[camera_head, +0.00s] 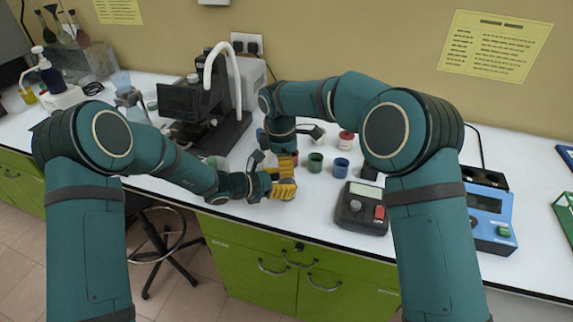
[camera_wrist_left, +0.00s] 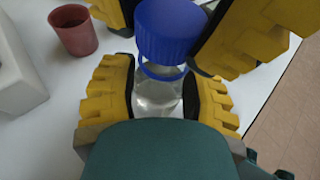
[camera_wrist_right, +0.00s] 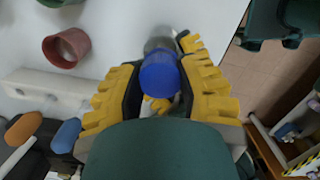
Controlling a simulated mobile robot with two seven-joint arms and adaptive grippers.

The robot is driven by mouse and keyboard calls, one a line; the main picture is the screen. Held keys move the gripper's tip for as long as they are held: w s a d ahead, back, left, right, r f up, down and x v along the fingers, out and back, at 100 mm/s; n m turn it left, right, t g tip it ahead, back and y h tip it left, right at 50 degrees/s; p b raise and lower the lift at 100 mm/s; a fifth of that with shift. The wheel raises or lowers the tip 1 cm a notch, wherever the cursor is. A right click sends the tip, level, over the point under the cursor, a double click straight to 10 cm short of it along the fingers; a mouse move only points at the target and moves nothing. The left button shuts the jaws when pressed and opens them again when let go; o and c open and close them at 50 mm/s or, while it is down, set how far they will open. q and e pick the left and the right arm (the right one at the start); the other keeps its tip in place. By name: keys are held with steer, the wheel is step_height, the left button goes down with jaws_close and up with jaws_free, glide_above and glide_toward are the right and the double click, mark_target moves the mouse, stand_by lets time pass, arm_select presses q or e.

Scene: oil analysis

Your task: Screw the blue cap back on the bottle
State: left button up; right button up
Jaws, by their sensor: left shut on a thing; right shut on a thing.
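The clear bottle (camera_wrist_left: 156,92) stands upright between the fingers of my left gripper (camera_wrist_left: 160,102), which is shut on it. The blue cap (camera_wrist_left: 168,32) is right over the bottle's neck, in line with it; a blue ring shows just below the cap. I cannot tell whether the cap is seated on the thread. My right gripper (camera_wrist_right: 160,85) is shut on the blue cap, which also shows in the right wrist view (camera_wrist_right: 160,74). In the head view my left gripper (camera_head: 281,190) and right gripper (camera_head: 287,166) meet near the bench's front edge and hide bottle and cap.
A red cup (camera_wrist_left: 73,30) is close by. A dark device (camera_head: 362,208) sits to the right, a microscope (camera_head: 205,100) behind left.

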steer(key=shift+s+a+f, duration=0.35)
steer(key=shift+f, duration=0.3)
steer(key=o, duration=0.6)
steer(key=shift+a, duration=0.1)
steer(key=shift+o, duration=1.7)
steer(key=shift+a+r+n, duration=0.65)
steer(key=shift+r+n, duration=0.05)
steer(key=shift+r, duration=0.25)
steer(key=shift+s+d+r+n, duration=0.2)
steer(key=shift+d+n, duration=0.1)
steer(key=shift+n, duration=0.5)
steer(key=shift+w+d+r+n+g, duration=0.1)
steer(key=shift+d+r+n+g, duration=0.2)
steer(key=shift+r+n, duration=0.45)
steer(key=shift+w+d+r+n+y, duration=0.1)
steer(key=shift+w+r+n+y, duration=0.05)
steer(key=shift+r+n, duration=0.65)
steer(key=shift+w+d+r+n+y, duration=0.15)
steer(key=shift+r+n+y, duration=0.05)
steer(key=shift+r+n, duration=0.55)
steer(key=shift+w+d+r+n+y, duration=0.1)
steer(key=shift+w+r+n+y, duration=0.05)
steer(key=shift+r+n, duration=0.6)
steer(key=shift+f, duration=0.1)
